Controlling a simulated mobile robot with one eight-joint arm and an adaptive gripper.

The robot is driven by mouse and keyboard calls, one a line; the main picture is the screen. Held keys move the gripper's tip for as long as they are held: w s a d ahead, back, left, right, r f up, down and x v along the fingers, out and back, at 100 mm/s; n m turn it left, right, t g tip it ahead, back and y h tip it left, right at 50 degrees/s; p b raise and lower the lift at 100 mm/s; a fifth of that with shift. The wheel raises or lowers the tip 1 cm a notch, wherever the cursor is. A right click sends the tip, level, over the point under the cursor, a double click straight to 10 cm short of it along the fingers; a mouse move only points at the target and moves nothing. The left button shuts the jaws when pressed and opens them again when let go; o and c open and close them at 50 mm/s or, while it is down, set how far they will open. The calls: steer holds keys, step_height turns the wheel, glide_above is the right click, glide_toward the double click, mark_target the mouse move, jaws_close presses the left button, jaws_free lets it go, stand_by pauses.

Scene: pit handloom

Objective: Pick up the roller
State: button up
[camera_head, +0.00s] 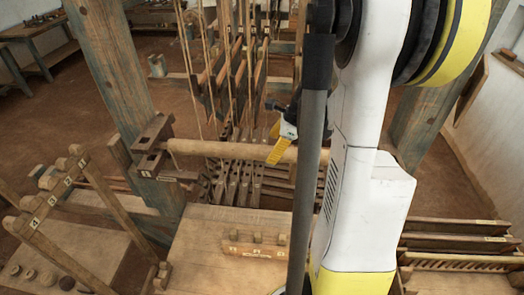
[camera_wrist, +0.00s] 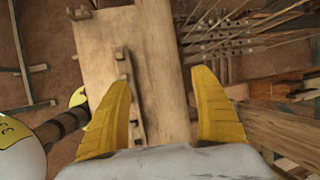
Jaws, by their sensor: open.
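The roller (camera_head: 225,149) is a pale wooden round bar. It lies level across the loom, its left end in a dark wooden bracket (camera_head: 153,147) on the post. My arm hides its right part in the head view. My gripper (camera_head: 279,146) is at the roller, with a yellow finger crossing in front of the bar. In the wrist view the roller (camera_wrist: 163,50) runs up the picture between the two yellow fingers of my gripper (camera_wrist: 162,78). The fingers stand wide apart, with a gap on each side of it. I cannot tell how deep the bar sits between them.
A wooden bench (camera_head: 205,245) with a small pegged rack (camera_head: 256,246) stands below the roller. Loom cords and frames (camera_head: 235,80) hang behind it. Thick posts (camera_head: 112,65) stand at both sides. A slanted peg frame (camera_head: 65,190) is at left and slatted wooden parts (camera_head: 455,245) are at right.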

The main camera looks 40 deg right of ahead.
mark_target(268, 148)
steer(key=shift+w+a+f, duration=0.15)
steer(key=shift+w+f, duration=0.45)
steer(key=shift+f, duration=0.05)
steer(key=x, duration=0.4)
steer(key=shift+w, duration=0.35)
steer(key=shift+s, duration=0.15)
steer(key=shift+r, duration=0.1)
steer(key=c, duration=1.5)
